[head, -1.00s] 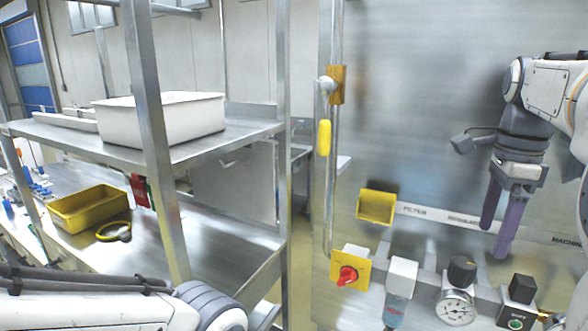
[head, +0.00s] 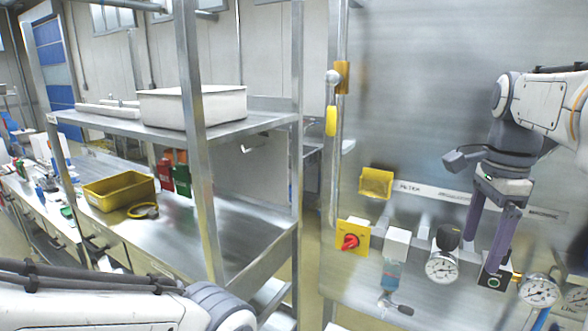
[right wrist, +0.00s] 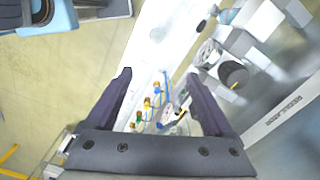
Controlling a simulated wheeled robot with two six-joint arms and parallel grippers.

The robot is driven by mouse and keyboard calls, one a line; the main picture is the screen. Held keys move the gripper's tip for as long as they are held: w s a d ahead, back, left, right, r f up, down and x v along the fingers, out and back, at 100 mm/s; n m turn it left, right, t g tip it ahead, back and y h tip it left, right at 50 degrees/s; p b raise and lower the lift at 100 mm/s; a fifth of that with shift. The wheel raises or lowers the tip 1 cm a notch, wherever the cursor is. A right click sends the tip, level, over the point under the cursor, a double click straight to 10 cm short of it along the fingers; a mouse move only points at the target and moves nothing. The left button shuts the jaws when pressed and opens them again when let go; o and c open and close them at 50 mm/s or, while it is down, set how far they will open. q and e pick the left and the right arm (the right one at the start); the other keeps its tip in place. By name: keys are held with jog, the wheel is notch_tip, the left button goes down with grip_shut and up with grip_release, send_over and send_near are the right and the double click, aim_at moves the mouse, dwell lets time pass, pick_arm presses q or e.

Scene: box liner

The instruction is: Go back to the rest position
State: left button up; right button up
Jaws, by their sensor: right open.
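My right gripper (head: 487,235) hangs fingers-down at the right of the head view, in front of the grey machine panel. Its two purple-grey fingers are apart with nothing between them. In the right wrist view the same gripper (right wrist: 165,95) is open and empty, with small fittings and a white surface beyond it. My left arm (head: 110,305) crosses the lower left of the head view; its gripper is out of the frame.
The panel carries a red knob on a yellow plate (head: 349,241), a pressure gauge (head: 442,265) and a yellow holder (head: 376,183). A steel rack (head: 245,128) at left bears a white bin (head: 192,108) and a yellow tray (head: 119,190).

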jog(key=s+a+f+n+b, duration=0.3)
jog(key=a+f+n+b, duration=0.3)
jog(key=a+f+n, duration=0.75)
jog(key=s+a+f+n+y+b, duration=0.1)
jog(key=s+a+f+n+b, duration=0.4)
jog(key=s+a+f+n, duration=0.8)
notch_tip(320, 180, down, 4)
jog(key=shift+s+a+r, duration=0.15)
jog(key=shift+s, duration=0.35)
jog(key=shift+n, duration=0.25)
jog(key=shift+c, duration=0.4)
dwell(0.6)
